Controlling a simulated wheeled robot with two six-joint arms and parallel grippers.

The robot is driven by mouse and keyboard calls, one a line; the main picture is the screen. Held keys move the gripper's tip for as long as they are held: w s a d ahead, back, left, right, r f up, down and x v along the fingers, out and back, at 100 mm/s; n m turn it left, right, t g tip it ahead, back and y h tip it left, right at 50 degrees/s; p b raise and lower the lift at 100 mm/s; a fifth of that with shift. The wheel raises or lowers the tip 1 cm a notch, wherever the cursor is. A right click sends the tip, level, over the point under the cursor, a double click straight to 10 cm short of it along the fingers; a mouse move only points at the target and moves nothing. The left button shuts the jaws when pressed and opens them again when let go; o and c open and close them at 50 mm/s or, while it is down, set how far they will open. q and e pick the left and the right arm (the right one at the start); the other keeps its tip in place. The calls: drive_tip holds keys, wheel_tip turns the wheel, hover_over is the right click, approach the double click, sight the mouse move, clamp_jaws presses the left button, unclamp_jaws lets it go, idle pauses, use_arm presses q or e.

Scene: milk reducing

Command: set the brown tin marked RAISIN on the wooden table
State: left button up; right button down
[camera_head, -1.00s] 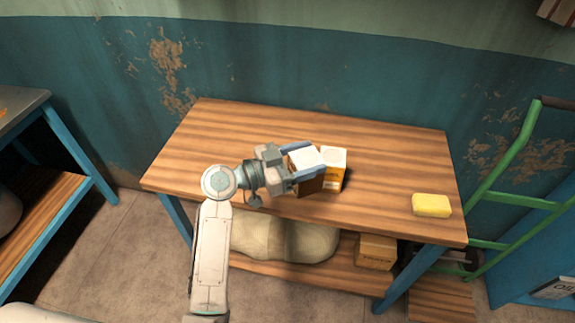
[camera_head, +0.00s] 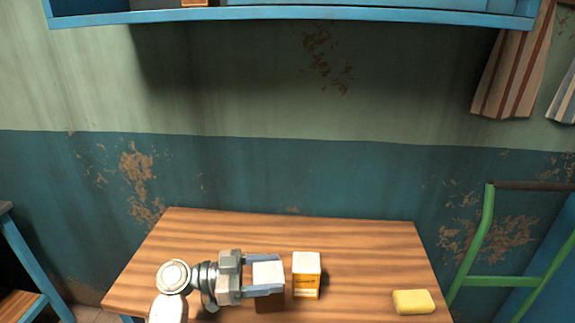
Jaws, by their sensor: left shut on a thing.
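The wooden table (camera_head: 340,236) fills the lower middle of the head view. My left gripper (camera_head: 266,274) is over its front part, with its fingers shut on a brown tin with a pale top (camera_head: 269,301). The gripper and arm hide part of the tin, and no RAISIN marking can be read. I cannot tell whether the tin's base touches the table. A yellow-orange box with a pale top (camera_head: 306,283) stands upright just right of the tin. My right gripper is not in view.
A yellow sponge-like block (camera_head: 414,301) lies at the table's right front. The table's back half is clear. A blue shelf (camera_head: 290,14) hangs on the wall above. A green hand-truck frame (camera_head: 487,235) stands right of the table, and another blue-framed table (camera_head: 28,262) is at the left.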

use_arm(q)
drive_tip(key=f+n+t, duration=0.1)
drive_tip(key=t, duration=0.1)
drive_tip(key=f+n+t+y, duration=0.1)
drive_tip(key=f+n+t, duration=0.1)
drive_tip(key=f+n+t+y, duration=0.1)
drive_tip(key=f+t, duration=0.1)
drive_tip(key=shift+w+a+n+t, duration=0.2)
drive_tip(key=shift+a+n+t, duration=0.1)
drive_tip(key=shift+a+t, duration=0.1)
drive_tip(key=s+a+n+t+y, duration=0.9)
drive_tip(key=a+n+y, duration=0.3)
drive_tip(key=a+y, duration=0.2)
drive_tip(key=shift+a+y, duration=0.2)
drive_tip(key=shift+y, duration=0.7)
